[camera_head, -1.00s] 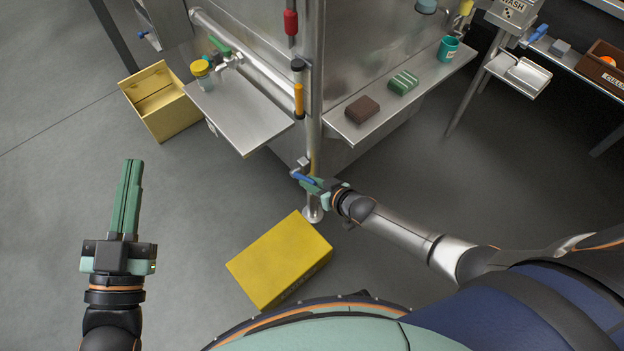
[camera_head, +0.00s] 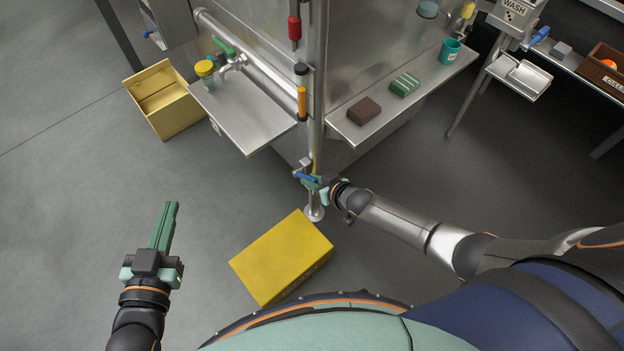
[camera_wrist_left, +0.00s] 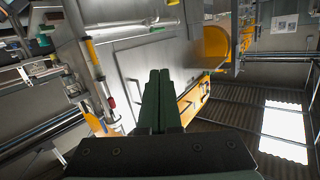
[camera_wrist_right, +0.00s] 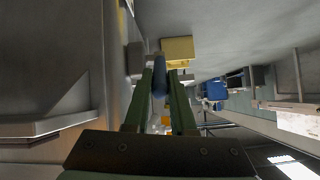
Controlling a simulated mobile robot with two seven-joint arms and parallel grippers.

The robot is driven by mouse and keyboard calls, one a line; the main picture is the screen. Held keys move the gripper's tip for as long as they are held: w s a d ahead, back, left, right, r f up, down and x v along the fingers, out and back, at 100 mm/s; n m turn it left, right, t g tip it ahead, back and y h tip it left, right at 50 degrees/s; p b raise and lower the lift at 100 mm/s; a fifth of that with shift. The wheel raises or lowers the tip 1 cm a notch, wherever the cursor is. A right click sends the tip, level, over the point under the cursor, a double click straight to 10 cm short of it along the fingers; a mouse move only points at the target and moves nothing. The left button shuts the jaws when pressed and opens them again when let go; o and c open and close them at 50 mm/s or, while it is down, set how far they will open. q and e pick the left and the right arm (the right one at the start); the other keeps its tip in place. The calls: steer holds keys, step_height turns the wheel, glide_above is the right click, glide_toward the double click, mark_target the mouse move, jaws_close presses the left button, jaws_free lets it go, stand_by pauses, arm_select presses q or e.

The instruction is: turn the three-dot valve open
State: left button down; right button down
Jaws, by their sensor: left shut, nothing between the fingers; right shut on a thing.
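A valve with a blue lever handle (camera_head: 302,175) sits low on the upright pipe at the front corner of the steel machine. My right gripper (camera_head: 312,181) is shut on this handle. In the right wrist view the blue handle (camera_wrist_right: 159,78) lies between the two green fingers. No dots can be made out on this valve, so I cannot tell its marking. My left gripper (camera_head: 170,206) is shut and empty, over bare floor at the left; its closed fingers (camera_wrist_left: 160,95) show in the left wrist view.
A yellow box (camera_head: 281,257) lies on the floor just below the valve. An open yellow bin (camera_head: 165,112) stands at the left. Two steel shelves (camera_head: 245,125) (camera_head: 425,85) jut out above the valve. A green-handled tap (camera_head: 226,50) is above the left shelf.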

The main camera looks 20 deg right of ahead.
steer(key=c, duration=0.8)
jaws_free()
steer(key=shift+o, duration=0.2)
steer(key=shift+s, duration=0.1)
arm_select(q)
steer(key=s+f+n+g+y+p, duration=0.1)
steer(key=s+f+g+p, duration=0.5)
steer(key=f, duration=0.4)
steer(key=shift+s+d+f+n+g, duration=0.15)
steer(key=shift+s+d+n+g, duration=0.2)
steer(key=shift+s, duration=0.25)
arm_select(e)
steer(key=v, duration=1.2)
steer(key=shift+s+d, duration=0.15)
